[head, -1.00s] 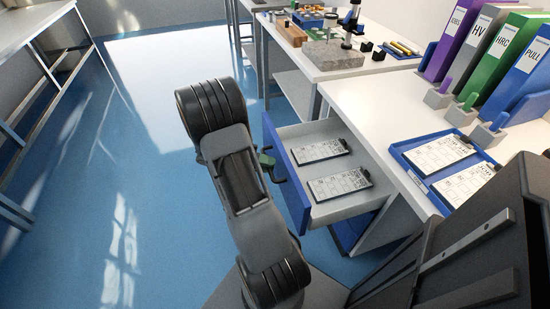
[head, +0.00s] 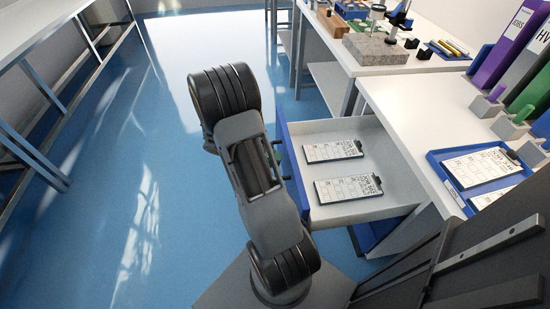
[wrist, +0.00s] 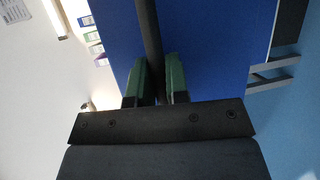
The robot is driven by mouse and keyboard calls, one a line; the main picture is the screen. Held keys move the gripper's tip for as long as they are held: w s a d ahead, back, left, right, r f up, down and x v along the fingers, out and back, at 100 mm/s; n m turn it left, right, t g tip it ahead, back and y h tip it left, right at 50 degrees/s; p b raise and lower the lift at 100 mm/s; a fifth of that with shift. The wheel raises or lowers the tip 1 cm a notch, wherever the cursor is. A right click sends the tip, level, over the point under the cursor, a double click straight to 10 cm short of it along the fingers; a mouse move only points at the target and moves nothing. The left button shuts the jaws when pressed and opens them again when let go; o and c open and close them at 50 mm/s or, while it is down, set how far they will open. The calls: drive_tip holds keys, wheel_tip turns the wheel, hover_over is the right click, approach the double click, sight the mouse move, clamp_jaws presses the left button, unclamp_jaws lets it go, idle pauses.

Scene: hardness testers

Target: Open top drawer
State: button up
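The top drawer (head: 345,211) is pulled well out from the white desk, with its blue front facing my arm. Two clipboards with printed sheets (head: 333,150) (head: 348,188) lie inside it. In the wrist view the blue drawer front (wrist: 215,45) fills the middle, and its dark bar handle (wrist: 150,40) runs down between my fingers. My gripper (wrist: 160,80) has its two green fingers closed in on either side of the handle. In the head view my arm hides most of the gripper and the handle.
A blue tray with clipboards (head: 436,162) and several binders stand on the desk (head: 400,95). Another bench with a stone block (head: 375,50) is behind. A long table (head: 50,45) is at the left. The blue floor (head: 180,150) between is clear.

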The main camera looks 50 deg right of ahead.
drive_tip(key=o, duration=0.4)
drive_tip(key=shift+w, duration=0.1)
drive_tip(key=p+v, duration=0.1)
drive_tip(key=v, duration=1.2)
drive_tip(key=shift+w+a+r, duration=0.15)
drive_tip(key=shift+w+a, duration=0.05)
drive_tip(key=shift+w, duration=0.05)
